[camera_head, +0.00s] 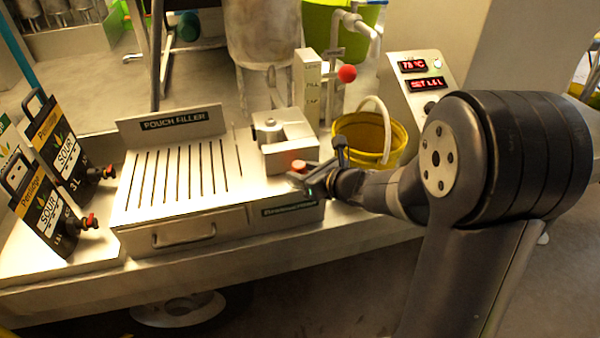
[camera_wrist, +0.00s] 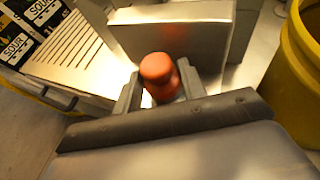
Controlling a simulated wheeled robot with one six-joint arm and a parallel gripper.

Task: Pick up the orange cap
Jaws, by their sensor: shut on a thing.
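The orange cap (camera_wrist: 160,76) is a small round piece between the two fingers of my gripper (camera_wrist: 160,92) in the wrist view. The fingers are shut on it, one on each side. In the head view the orange cap (camera_head: 299,165) shows at the tip of my gripper (camera_head: 318,177), in front of the metal block on the pouch filler. Whether the cap touches anything below it is hidden.
The pouch filler (camera_head: 133,200) has a slotted top and a metal block (camera_head: 284,155) close behind the cap. A yellow bucket (camera_head: 399,150) stands to the right. Several black SOUR pouches (camera_head: 42,218) stand at the left. A red ball knob (camera_head: 347,73) is behind.

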